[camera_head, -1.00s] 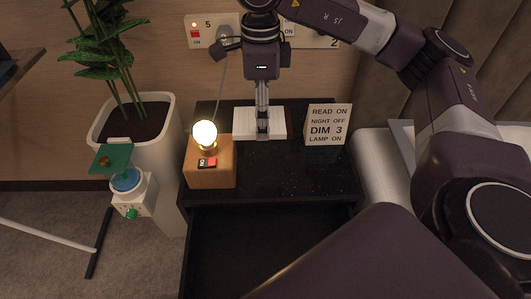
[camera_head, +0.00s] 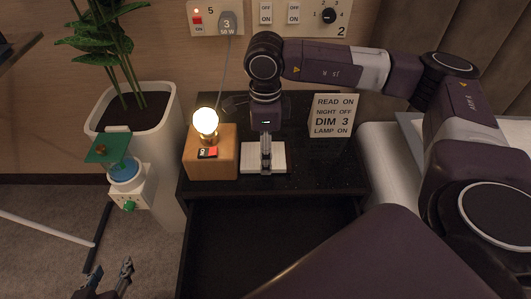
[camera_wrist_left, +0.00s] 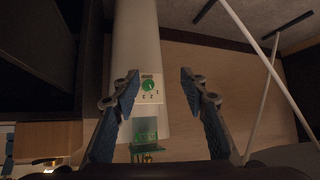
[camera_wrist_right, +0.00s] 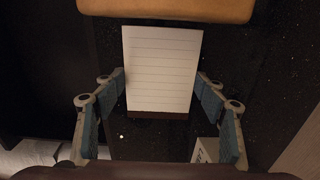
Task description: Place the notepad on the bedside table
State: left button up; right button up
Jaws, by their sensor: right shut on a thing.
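The notepad (camera_head: 279,163) is a white lined pad with a dark brown edge strip; it also shows in the right wrist view (camera_wrist_right: 162,68). It is at the front middle of the black bedside table (camera_head: 320,178), beside the wooden lamp block. My right gripper (camera_head: 266,168) points down over it, and its fingers (camera_wrist_right: 162,88) are shut on the pad's two sides. I cannot tell whether the pad rests on the tabletop or hangs just above it. My left gripper (camera_head: 125,270) is at the bottom left, off the table; its fingers (camera_wrist_left: 160,85) are apart and empty.
The wooden block (camera_head: 198,168) with a lit bulb (camera_head: 205,121) stands left of the pad. A white text card (camera_head: 332,115) stands at the back right. A white planter (camera_head: 150,130) and a small device with a green knob (camera_head: 130,190) are to the left. The tabletop's right front is clear.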

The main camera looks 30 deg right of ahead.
pick_arm(q)
jog(key=shift+w+d+r, duration=0.15)
jog(key=shift+w+r, duration=0.2)
pick_arm(e)
jog(key=shift+f, duration=0.35)
pick_arm(q)
jog(key=shift+t, duration=0.3)
pick_arm(e)
jog(key=shift+f, duration=0.1)
jog(key=o, duration=1.2)
pick_arm(q)
jog(key=shift+w+d+r, duration=0.1)
jog(key=shift+w+r, duration=0.3)
